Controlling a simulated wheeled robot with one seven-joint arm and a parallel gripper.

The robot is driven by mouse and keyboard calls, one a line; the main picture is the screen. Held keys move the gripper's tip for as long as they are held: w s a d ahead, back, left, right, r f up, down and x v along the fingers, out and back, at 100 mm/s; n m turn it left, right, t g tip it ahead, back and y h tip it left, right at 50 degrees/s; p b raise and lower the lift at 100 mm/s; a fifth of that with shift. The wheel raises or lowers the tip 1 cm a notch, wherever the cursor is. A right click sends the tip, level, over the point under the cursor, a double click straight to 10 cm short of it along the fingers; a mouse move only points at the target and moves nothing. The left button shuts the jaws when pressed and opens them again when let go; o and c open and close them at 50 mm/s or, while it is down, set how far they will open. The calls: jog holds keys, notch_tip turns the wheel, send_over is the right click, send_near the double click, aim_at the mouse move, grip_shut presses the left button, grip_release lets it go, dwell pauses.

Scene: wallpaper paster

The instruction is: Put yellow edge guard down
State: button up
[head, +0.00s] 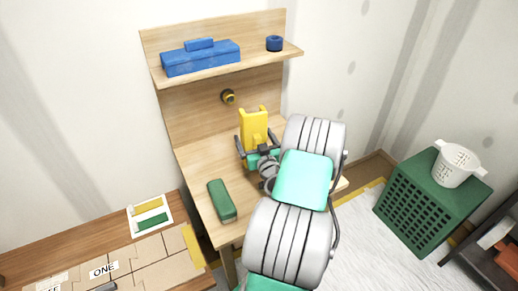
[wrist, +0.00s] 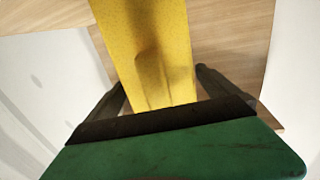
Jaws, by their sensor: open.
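The yellow edge guard (head: 254,127) stands upright at the back of the wooden desk in the head view, near the back panel. In the wrist view the yellow edge guard (wrist: 150,50) runs up from between my fingers. My gripper (head: 256,147) is open, with its fingers on either side of the guard's lower part. In the wrist view my gripper (wrist: 162,88) shows a finger at each side, with gaps to the yellow face. The guard's base is hidden behind my gripper.
A green block (head: 222,201) lies on the desk's front left. A shelf above holds a blue case (head: 200,58) and a blue ring (head: 274,43). A round knob (head: 228,97) is on the back panel. A green crate (head: 420,210) with a white basket (head: 457,165) stands right.

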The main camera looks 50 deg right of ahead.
jog(key=b+v, duration=0.2)
jog(key=v, duration=0.8)
